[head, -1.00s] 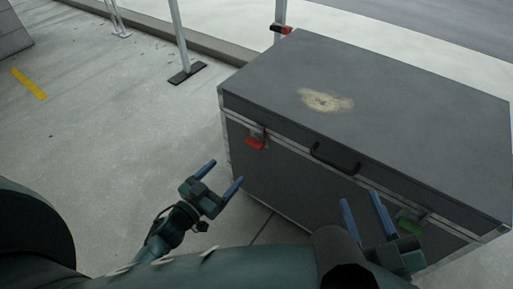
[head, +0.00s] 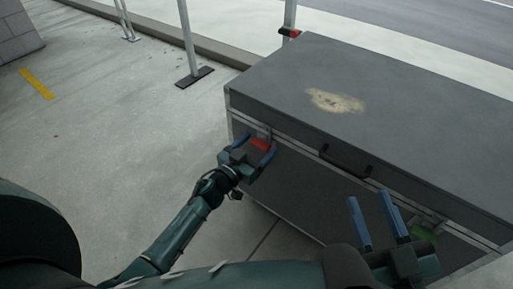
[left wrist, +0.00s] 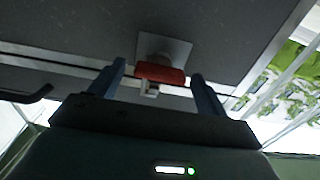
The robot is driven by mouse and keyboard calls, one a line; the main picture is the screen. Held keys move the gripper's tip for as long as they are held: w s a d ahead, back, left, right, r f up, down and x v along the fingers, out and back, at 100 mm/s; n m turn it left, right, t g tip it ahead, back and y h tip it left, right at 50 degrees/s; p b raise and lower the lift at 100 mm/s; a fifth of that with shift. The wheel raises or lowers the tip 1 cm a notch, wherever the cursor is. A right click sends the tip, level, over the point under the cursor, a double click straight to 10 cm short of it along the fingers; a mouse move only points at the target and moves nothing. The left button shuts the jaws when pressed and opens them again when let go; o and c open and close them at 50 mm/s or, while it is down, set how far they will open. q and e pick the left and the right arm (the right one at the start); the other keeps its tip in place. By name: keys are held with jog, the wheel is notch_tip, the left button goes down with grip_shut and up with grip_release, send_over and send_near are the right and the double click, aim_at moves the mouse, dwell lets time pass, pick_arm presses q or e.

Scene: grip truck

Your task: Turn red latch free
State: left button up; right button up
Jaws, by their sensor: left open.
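A red latch (head: 261,144) sits on the upper front of a large dark grey case (head: 300,185), near its left corner. It also shows in the left wrist view (left wrist: 160,73), on a pale metal plate, between my two blue fingers. My left gripper (head: 255,146) is open, with one finger on each side of the latch. I cannot tell whether either finger touches it. My right gripper (head: 373,216) is in front of the case, near a green latch (head: 425,238), with its fingers apart and nothing between them.
A black handle (head: 345,158) is on the case front between the two latches. Another red latch (head: 290,33) shows at the case's far left corner. A metal post on a black foot (head: 194,77) stands to the left. Bare concrete floor lies left of the case.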

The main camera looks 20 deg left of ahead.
pick_arm(q)
jog(key=shift+c, duration=0.5)
jog(key=c, duration=0.9)
jog(key=shift+m, duration=0.3)
jog(key=m, duration=0.3)
jog(key=shift+m, duration=0.3)
jog(key=m, duration=0.4)
jog(key=shift+s+d+m, duration=0.1)
jog(key=shift+m, duration=0.2)
jog(key=shift+f+m+b, duration=0.2)
jog(key=shift+m+b, duration=0.65)
jog(key=shift+m, duration=3.65)
